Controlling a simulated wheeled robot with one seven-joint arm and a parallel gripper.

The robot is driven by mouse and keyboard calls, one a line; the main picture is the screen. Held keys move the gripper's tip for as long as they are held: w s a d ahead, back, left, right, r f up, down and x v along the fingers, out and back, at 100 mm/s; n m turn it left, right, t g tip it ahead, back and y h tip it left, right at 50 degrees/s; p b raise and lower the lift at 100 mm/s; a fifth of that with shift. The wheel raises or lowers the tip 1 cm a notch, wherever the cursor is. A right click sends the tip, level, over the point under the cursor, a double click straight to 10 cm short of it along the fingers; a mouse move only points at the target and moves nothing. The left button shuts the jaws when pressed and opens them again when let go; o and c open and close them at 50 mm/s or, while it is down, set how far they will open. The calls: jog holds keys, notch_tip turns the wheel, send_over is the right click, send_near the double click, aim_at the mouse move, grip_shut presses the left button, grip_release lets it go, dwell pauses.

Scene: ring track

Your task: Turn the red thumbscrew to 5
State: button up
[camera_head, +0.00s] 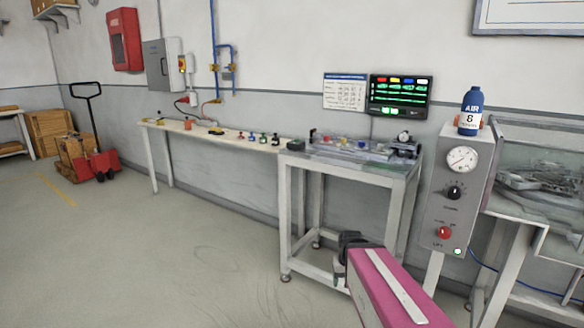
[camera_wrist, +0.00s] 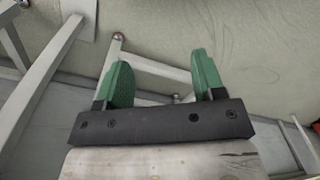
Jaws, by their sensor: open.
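A metal fixture (camera_head: 350,155) lies on the small bench at the middle right in the head view. It carries a row of small coloured parts, with a red one among them. They are too small to tell which is the red thumbscrew or to read any scale. My gripper (camera_wrist: 158,82) shows its two green fingers spread apart with nothing between them in the wrist view. In the head view my gripper (camera_head: 345,258) is dark at the end of my pink arm, low in front of the bench and well apart from the fixture.
The bench (camera_head: 285,195) has pale legs. A grey panel (camera_head: 455,195) with a gauge, a black knob and a red knob (camera_head: 445,232) stands to its right, with a blue AIR bottle (camera_head: 471,105) on top. A screen (camera_head: 401,95) hangs behind. Open floor lies left.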

jog(key=shift+s+f, duration=0.5)
jog(key=shift+s, duration=0.4)
dwell(2.4)
